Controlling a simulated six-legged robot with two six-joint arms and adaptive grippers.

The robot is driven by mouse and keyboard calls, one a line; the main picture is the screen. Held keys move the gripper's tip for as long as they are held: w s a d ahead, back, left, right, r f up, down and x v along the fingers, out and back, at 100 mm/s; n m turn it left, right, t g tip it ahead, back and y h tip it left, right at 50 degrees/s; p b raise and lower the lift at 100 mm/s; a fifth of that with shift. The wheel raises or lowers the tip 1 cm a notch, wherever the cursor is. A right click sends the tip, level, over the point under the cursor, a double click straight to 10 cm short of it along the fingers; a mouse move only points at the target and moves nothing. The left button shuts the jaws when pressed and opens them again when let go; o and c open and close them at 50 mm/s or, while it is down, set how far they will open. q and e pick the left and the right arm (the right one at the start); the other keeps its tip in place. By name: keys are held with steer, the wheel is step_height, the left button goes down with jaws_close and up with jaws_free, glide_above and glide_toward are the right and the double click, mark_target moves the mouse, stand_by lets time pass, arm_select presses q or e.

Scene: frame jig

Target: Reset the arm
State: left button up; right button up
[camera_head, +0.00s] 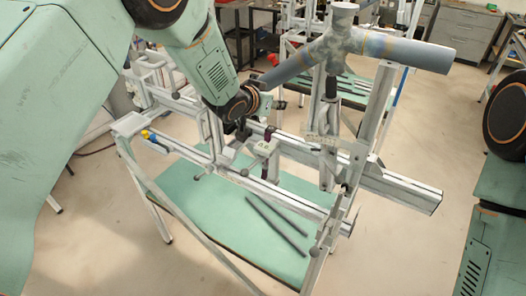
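My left arm comes in from the left and reaches over the frame jig (400,188). My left gripper (246,128) is small, dark and partly hidden behind the arm's wrist. It is close to the jig's clamps near the middle, and I cannot tell whether its fingers are open or touching anything. Only links of my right arm show at the right edge, and my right gripper is out of view. A grey tube joint (345,42) with several branches is held high on the jig's right side.
The jig's metal rails and upright posts stand over a green tabletop (200,200). Dark rods (272,226) lie on it. Another bench with rods stands behind. Grey drawer cabinets (462,32) are at the back right. The floor (400,250) at front right is clear.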

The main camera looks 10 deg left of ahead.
arm_select(q)
steer(key=shift+w+f, duration=0.1)
steer(key=shift+n+g+y, duration=0.3)
steer(key=shift+g+y, duration=0.3)
steer(key=s+a+f, duration=0.1)
steer(key=s+f, duration=0.1)
steer(key=f, duration=0.1)
steer(key=s+a+f+b, duration=0.1)
steer(key=s+f, duration=0.2)
steer(key=s+a+f+b, duration=0.1)
steer(key=s+f, duration=0.1)
steer(key=f, duration=0.1)
steer(key=shift+s, duration=0.25)
steer(key=s+a+f+n+g+y+b, duration=0.1)
steer(key=s+a+f+g+b, duration=0.1)
steer(key=s+f+b, duration=0.5)
steer(key=s+a+f+n+g+y+b, duration=0.1)
steer(key=s+a+f+g+b, duration=0.2)
steer(key=s+f+b, duration=0.5)
steer(key=s+a+f+n+g+y+b, duration=0.1)
steer(key=s+a+f+g+b, duration=0.2)
steer(key=s+f, duration=2.2)
steer(key=s+g+b, duration=0.2)
steer(key=s+b, duration=0.2)
steer(key=b, duration=0.1)
steer(key=shift+s+a+f+n, duration=0.25)
steer(key=shift+s+f+n, duration=0.1)
steer(key=shift+f+n, duration=0.05)
